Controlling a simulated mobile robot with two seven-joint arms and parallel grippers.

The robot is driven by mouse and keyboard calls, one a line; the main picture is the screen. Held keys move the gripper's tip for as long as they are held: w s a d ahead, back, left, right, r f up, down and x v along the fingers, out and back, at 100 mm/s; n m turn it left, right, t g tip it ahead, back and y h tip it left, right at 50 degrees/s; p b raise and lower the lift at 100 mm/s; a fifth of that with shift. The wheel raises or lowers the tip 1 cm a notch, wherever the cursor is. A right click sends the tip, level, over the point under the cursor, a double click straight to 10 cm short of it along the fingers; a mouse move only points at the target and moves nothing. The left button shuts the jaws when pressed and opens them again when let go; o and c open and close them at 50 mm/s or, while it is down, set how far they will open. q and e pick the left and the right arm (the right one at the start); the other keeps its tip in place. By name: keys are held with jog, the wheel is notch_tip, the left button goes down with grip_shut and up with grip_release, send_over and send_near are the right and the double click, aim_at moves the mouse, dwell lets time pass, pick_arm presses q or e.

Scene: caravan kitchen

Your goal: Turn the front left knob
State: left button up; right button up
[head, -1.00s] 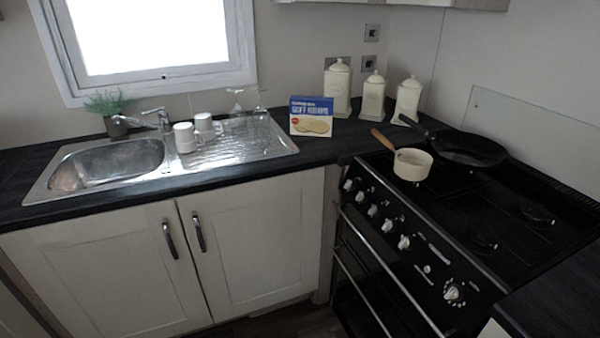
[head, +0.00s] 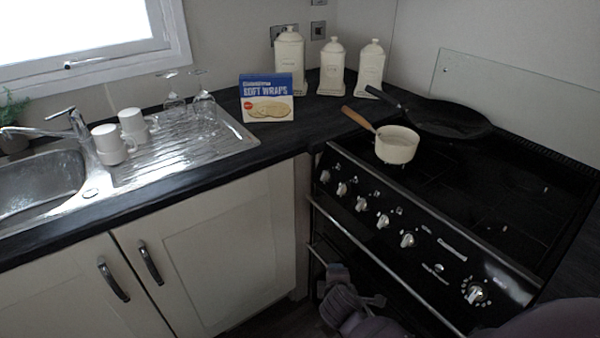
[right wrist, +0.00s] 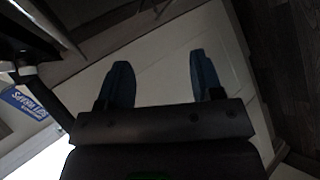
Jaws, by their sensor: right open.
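The black stove (head: 455,235) stands at the right of the head view. Its sloped front panel carries a row of light knobs, from the leftmost knob (head: 325,176) past a middle knob (head: 383,221) to the rightmost knob (head: 475,293). I cannot tell by marking which is the front left burner's knob. My right gripper (head: 354,284) is low in front of the oven, below the knobs and apart from them. In the right wrist view its two fingers (right wrist: 161,82) are spread and empty. My left gripper is not in view.
A cream saucepan (head: 397,145) and a black frying pan (head: 440,118) are on the stove top. An oven rail (head: 365,277) crosses below the panel. A wraps box (head: 267,98), canisters (head: 333,68), mugs (head: 110,143) and a sink (head: 45,185) are on the counter to the left.

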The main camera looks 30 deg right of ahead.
jog(key=w+d+n+g+h+b, duration=0.1)
jog(key=w+n+h, duration=0.1)
jog(key=w, duration=0.4)
jog(key=n+g+h+b, duration=0.4)
jog(key=n+g+h, duration=0.15)
jog(key=h, duration=0.45)
send_near(324, 172)
jog(key=shift+g, duration=0.45)
jog(key=d, duration=0.2)
jog(key=d+b, duration=0.1)
jog(key=d, duration=0.2)
jog(key=w+d, duration=0.1)
jog(key=d, duration=0.1)
jog(key=shift+d+f, duration=0.1)
jog(key=shift+d, duration=0.15)
jog(key=shift+w+d+b, duration=0.1)
jog(key=shift+d+b, duration=0.2)
jog(key=shift+d, duration=0.4)
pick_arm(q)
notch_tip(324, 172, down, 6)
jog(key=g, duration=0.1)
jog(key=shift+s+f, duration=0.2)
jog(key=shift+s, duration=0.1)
